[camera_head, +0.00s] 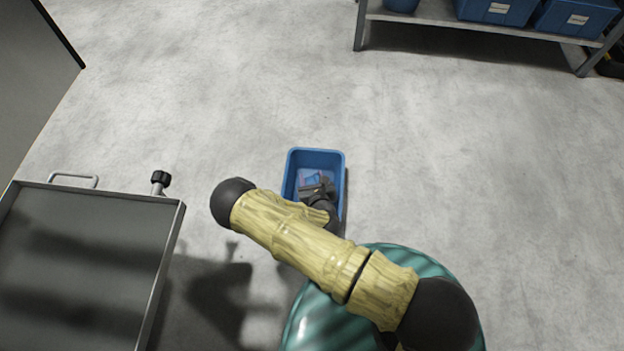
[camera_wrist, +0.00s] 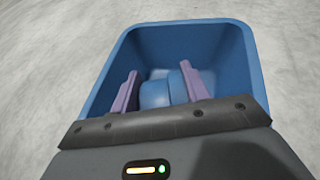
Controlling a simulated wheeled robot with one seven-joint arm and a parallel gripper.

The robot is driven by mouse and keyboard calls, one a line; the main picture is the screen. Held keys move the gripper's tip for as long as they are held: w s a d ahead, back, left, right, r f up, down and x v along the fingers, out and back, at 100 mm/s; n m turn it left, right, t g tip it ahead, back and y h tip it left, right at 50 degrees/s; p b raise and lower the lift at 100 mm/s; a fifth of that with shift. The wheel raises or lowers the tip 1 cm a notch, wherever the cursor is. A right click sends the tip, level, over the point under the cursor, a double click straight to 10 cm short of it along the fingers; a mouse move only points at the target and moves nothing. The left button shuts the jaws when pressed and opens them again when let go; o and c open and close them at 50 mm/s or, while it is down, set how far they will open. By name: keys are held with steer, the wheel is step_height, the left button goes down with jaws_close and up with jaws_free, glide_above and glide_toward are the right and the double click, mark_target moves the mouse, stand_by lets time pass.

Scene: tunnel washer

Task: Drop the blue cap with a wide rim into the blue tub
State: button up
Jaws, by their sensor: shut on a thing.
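The blue tub (camera_head: 316,154) stands on the concrete floor near the middle of the head view. In the wrist view its rim and walls (camera_wrist: 240,50) surround the fingers. My gripper (camera_head: 316,184) is over the tub; the wrist view shows its two purple fingers (camera_wrist: 160,92) apart, with the blue cap (camera_wrist: 176,92) between them. My gripper is shut on the cap, above the tub floor. The cap's wide rim is hard to make out, and its underside is hidden. In the head view my arm covers the near part of the tub.
A grey metal tray-topped cart (camera_head: 70,250) with a black knob (camera_head: 161,178) stands at the left. A shelf (camera_head: 480,25) with blue bins (camera_head: 497,10) is at the upper right. The floor right of the tub is clear.

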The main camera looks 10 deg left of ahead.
steer(key=shift+f+b, duration=0.4)
steer(key=shift+f, duration=0.15)
steer(key=o, duration=1.2)
steer(key=shift+c, duration=0.2)
steer(key=shift+r, duration=0.2)
steer(key=p+v, duration=0.5)
steer(key=v, duration=0.2)
steer(key=shift+s+r, duration=0.25)
steer(key=shift+r, duration=0.2)
